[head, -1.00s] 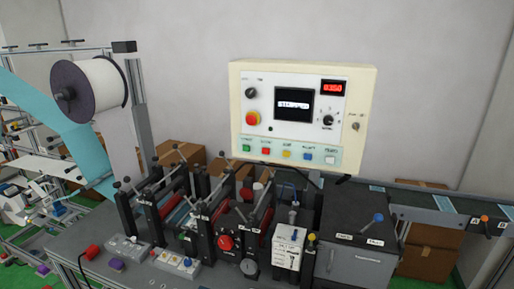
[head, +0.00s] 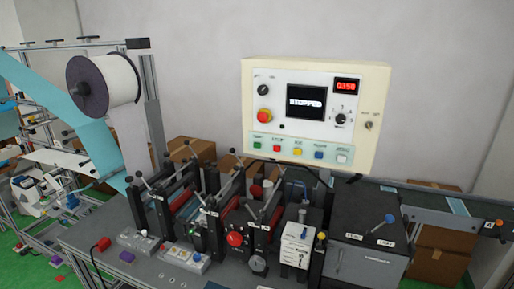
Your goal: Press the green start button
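The green button (head: 257,145) is the leftmost of a row of small coloured buttons along the lower strip of the cream control panel (head: 374,95). To its right are a red button (head: 277,148), a yellow button, a blue button and a white button. The panel's screen (head: 306,102) reads "STOPPED" and the red digital display (head: 345,86) reads about 0350. A large red knob-like button (head: 264,116) on a yellow base sits above the green one. Neither of my grippers is in view.
Below the panel stands a machine with several rollers, black uprights and levers (head: 235,240). A white roll (head: 104,80) and blue sheet material hang at the left. A dark conveyor (head: 450,208) runs off to the right. Cardboard boxes (head: 440,250) stand behind. The space before the panel looks clear.

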